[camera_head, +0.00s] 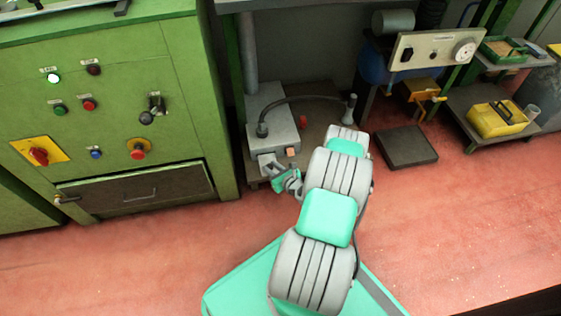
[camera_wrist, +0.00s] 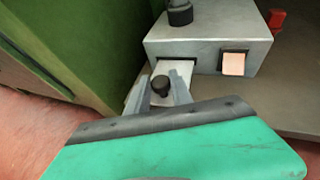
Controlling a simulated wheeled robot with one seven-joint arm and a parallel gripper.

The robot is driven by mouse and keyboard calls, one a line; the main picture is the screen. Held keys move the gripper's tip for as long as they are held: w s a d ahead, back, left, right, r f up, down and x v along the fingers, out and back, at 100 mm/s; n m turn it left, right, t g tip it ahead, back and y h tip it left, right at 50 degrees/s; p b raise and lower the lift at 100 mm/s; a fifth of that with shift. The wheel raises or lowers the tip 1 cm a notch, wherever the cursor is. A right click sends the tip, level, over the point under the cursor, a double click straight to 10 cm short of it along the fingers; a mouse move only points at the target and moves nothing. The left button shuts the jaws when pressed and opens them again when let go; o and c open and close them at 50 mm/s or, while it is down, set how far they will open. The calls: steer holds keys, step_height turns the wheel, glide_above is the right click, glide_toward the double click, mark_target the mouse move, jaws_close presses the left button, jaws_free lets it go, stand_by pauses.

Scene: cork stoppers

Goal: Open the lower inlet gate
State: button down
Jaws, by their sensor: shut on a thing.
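A grey metal box (camera_head: 272,118) stands low beside the green cabinet and also shows in the wrist view (camera_wrist: 205,45). A flat pale slide plate (camera_wrist: 176,74), which looks like the inlet gate, sticks out of a dark slot in the box's front. A short black knob (camera_wrist: 161,85) stands on the plate. My gripper (camera_wrist: 159,92) has one finger on each side of the knob and is shut on it. In the head view my gripper (camera_head: 275,172) is at the box's front lower edge; the knob cannot be made out there.
The green cabinet (camera_head: 110,100) with buttons and a dark drawer (camera_head: 138,190) stands close on the left. A black hose (camera_head: 305,98) arches over the box. A dark flat slab (camera_head: 405,147) and yellow tray (camera_head: 497,120) are to the right. The red floor in front is mostly clear.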

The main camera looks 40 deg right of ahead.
steer(key=c, duration=1.4)
jaws_free()
steer(key=p+v, duration=0.2)
steer(key=v, duration=0.5)
steer(key=shift+s+r+p, duration=0.2)
steer(key=shift+s+p, duration=0.15)
steer(key=shift+p, duration=0.05)
